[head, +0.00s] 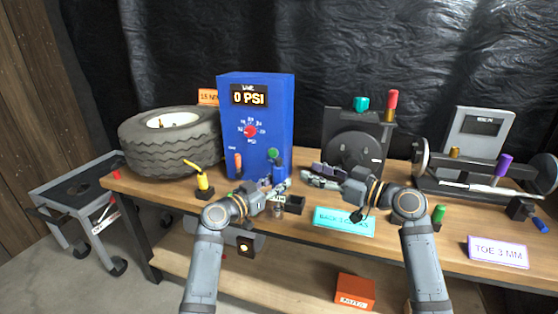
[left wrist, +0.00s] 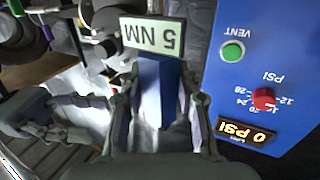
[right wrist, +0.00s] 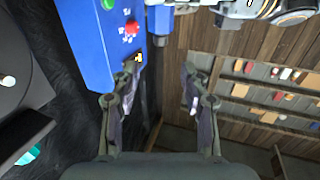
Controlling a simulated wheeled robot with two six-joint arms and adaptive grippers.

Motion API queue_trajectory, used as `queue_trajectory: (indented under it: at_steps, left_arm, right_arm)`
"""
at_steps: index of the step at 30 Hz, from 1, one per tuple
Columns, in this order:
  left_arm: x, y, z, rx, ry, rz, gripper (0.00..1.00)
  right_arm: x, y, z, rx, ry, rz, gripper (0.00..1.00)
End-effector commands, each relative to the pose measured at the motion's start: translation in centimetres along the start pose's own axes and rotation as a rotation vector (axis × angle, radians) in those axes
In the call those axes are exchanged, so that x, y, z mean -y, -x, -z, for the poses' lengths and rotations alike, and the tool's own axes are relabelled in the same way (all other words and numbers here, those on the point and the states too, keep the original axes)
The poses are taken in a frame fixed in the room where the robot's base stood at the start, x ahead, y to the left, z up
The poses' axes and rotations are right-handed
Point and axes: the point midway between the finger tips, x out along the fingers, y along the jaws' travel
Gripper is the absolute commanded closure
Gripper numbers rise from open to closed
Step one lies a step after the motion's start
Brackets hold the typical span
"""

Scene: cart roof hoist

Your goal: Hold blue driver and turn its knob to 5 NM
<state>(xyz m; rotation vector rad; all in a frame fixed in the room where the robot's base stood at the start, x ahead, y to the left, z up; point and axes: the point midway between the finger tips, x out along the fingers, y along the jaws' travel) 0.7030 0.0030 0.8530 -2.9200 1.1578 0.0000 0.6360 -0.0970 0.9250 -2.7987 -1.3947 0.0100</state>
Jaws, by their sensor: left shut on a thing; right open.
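The blue driver (left wrist: 158,85) stands between the fingers of my left gripper (left wrist: 158,110) in the left wrist view, and the gripper is shut on it. A pale plate reading 5 NM (left wrist: 152,36) shows at the driver's far end; I cannot tell whether it is fixed to it. I cannot make out the knob clearly. In the head view the driver (head: 278,174) is small, at my left gripper (head: 284,187), in front of the blue PSI box. My right gripper (head: 313,176) is just to the right, open and empty; its fingers show apart in the right wrist view (right wrist: 155,88).
The blue box (head: 256,105) reading 0 PSI stands close behind the grippers. A tire (head: 165,155) lies left, and a yellow tool (head: 201,180) stands before it. A dark machine (head: 355,140) and a wheel stand (head: 475,175) are to the right.

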Motion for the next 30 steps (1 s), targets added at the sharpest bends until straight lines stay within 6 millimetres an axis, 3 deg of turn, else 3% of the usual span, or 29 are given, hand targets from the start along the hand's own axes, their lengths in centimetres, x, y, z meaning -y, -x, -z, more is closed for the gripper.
queue_trajectory:
  at_steps: [4,12,18,30]
  left_arm:
    - [0.0,0.0,0.0,0.0,0.0,0.0,1.0]
    - [0.0,0.0,0.0,0.0,0.0,0.0,1.0]
    - [0.0,0.0,0.0,0.001,0.0,0.0,1.0]
    - [0.0,0.0,0.0,0.001,0.0,0.0,1.0]
  right_arm:
    - [0.0,-1.8,0.1,-0.005,-0.002,0.002,0.55]
    - [0.1,-8.0,0.2,-0.004,-0.003,0.004,0.55]
    - [0.0,-11.1,0.1,-0.001,0.0,0.002,0.55]
    - [0.0,-11.9,0.0,0.0,0.001,0.002,0.57]
